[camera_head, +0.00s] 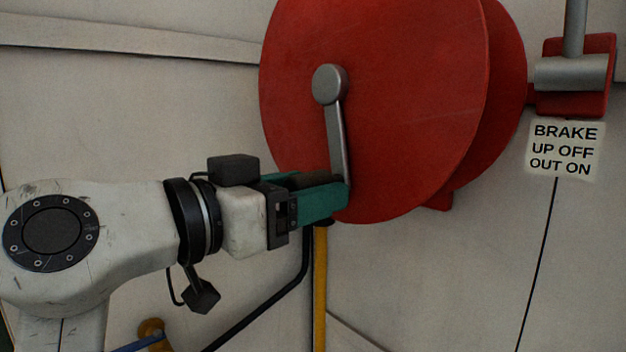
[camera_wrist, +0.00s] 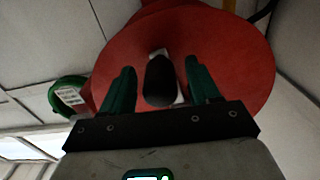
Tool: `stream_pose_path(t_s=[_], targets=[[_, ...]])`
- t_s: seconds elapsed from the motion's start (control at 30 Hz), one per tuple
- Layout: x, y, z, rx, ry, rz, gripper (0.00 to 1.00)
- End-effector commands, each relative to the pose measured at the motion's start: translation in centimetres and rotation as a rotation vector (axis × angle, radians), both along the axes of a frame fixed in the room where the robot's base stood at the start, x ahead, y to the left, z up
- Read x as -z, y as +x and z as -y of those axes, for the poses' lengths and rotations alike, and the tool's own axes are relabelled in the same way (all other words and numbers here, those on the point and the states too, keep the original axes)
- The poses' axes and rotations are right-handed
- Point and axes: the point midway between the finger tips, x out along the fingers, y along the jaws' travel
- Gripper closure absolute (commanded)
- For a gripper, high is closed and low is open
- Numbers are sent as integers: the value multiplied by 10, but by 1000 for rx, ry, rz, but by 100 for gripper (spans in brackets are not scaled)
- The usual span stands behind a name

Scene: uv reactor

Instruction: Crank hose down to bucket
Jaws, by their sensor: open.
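A large red reel (camera_head: 390,90) is mounted by the wall, with a grey crank arm (camera_head: 336,125) pointing down from its hub. The crank's black handle (camera_wrist: 159,80) sticks out towards me in the wrist view. My gripper (camera_head: 338,192) has green fingers and is at the lower end of the crank. In the wrist view my gripper (camera_wrist: 160,68) is open, with one finger on each side of the handle and visible gaps between. The fingers partly hide the handle in the head view. No bucket shows, and I cannot make out a hose for certain.
A grey brake lever on a red bracket (camera_head: 598,98) is at the upper right, above a sign (camera_head: 565,148) reading "BRAKE UP OFF OUT ON". A yellow post (camera_head: 320,290) and a dark bent tube (camera_head: 270,305) are below my gripper. A green ring-shaped object (camera_wrist: 55,92) is at left.

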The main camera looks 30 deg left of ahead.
Motion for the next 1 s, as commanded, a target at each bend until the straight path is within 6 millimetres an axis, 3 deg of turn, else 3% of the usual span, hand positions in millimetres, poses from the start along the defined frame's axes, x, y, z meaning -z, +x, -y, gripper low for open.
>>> stream_pose_path(t_s=[0.2, 0.47, 1.0], targets=[[0, 13, 4, -2, 0, 0, 39], [0, 14, 4, -2, 0, 0, 39], [0, 14, 4, -2, 0, 0, 90]])
